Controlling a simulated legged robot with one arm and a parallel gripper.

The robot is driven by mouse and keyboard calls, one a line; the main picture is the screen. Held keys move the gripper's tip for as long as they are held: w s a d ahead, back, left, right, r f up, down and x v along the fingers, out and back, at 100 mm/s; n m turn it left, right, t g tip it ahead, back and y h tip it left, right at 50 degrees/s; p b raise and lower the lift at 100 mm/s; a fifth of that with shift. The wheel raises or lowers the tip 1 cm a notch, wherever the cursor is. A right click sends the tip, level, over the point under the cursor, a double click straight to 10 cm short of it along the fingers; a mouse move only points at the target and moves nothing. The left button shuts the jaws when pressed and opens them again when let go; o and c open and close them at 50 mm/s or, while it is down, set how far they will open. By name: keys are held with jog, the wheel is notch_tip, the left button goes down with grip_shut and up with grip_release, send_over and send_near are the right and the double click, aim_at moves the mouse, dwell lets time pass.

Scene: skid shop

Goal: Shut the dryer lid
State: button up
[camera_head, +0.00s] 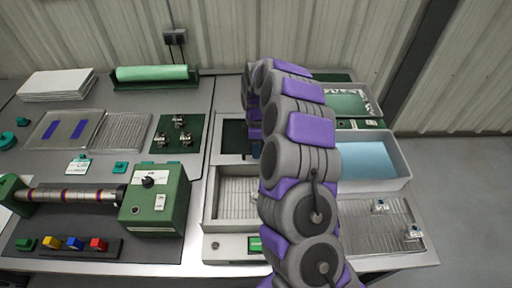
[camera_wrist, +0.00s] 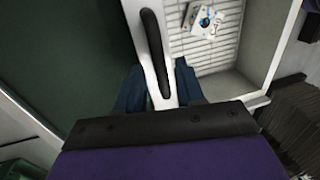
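The dryer (camera_head: 212,213) is a pale box with a slatted floor, on the bench just left of my arm. Its lid (camera_head: 233,132) shows as a dark green panel with a pale frame, raised at the back of the box. In the wrist view the lid's dark green face (camera_wrist: 60,50) fills the left, and a black handle (camera_wrist: 153,45) runs along its white rim. My gripper (camera_wrist: 160,82) has its blue fingers apart, one on each side of the rim at the handle. Contact with the handle is unclear. In the head view my arm hides the gripper's tips.
Inside the dryer lies a small white and blue piece (camera_wrist: 203,20). A green control box (camera_head: 155,200) with a roller stands left of the dryer. A tray of blue liquid (camera_head: 370,160) and a wire rack (camera_head: 375,228) are on the right.

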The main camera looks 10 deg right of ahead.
grip_shut()
dwell(0.4)
